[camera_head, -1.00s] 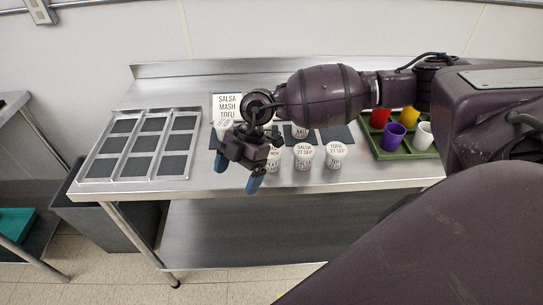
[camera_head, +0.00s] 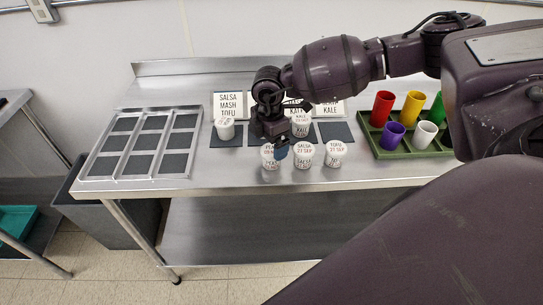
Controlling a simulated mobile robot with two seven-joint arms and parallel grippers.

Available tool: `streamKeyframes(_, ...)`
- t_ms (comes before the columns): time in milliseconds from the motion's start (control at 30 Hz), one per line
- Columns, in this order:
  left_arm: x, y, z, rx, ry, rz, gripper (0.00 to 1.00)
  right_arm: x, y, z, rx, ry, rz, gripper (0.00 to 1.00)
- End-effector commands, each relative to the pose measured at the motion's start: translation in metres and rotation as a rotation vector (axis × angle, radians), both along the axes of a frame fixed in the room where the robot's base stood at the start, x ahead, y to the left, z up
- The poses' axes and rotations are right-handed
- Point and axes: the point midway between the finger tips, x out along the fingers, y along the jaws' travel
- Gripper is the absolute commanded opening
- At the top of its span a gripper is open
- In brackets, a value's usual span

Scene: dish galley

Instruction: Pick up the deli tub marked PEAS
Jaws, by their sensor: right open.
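A white deli tub (camera_head: 269,160) stands at the left end of the front row on the steel table; its small lid print looks like PEAS. My right gripper (camera_head: 280,150) is open, pointing down at this tub's right rear side. A TOFU tub (camera_head: 335,155) ends the row at the right. My left gripper is out of view.
A KALE tub (camera_head: 300,126) and another white tub (camera_head: 225,130) stand on dark mats before name cards (camera_head: 228,104). An empty partitioned rack (camera_head: 112,163) lies at the left. A green tray (camera_head: 397,153) with coloured cups is at the right. The table front left is clear.

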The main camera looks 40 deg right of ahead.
Motion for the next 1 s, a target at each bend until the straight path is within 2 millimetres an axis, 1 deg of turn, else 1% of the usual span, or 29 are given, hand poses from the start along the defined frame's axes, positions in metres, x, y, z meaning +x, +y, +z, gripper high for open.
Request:
streamKeyframes(300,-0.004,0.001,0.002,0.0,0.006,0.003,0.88,-0.004,-0.004,-0.04,0.0,0.002,0.0,0.92)
streamKeyframes(400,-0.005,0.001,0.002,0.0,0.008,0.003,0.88,-0.004,-0.004,-0.047,0.0,0.002,0.001,0.92)
streamKeyframes(667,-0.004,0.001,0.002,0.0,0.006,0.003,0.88,-0.004,-0.005,-0.05,0.0,0.001,0.0,0.92)
streamKeyframes(700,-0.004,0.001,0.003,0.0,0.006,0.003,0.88,-0.004,-0.005,-0.05,0.0,0.001,0.0,0.91)
streamKeyframes(967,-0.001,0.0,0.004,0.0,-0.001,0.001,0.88,-0.004,-0.005,-0.05,0.0,0.001,0.0,0.51)
streamKeyframes(1000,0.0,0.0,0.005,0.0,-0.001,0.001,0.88,-0.004,-0.005,-0.05,0.0,0.001,0.0,0.45)
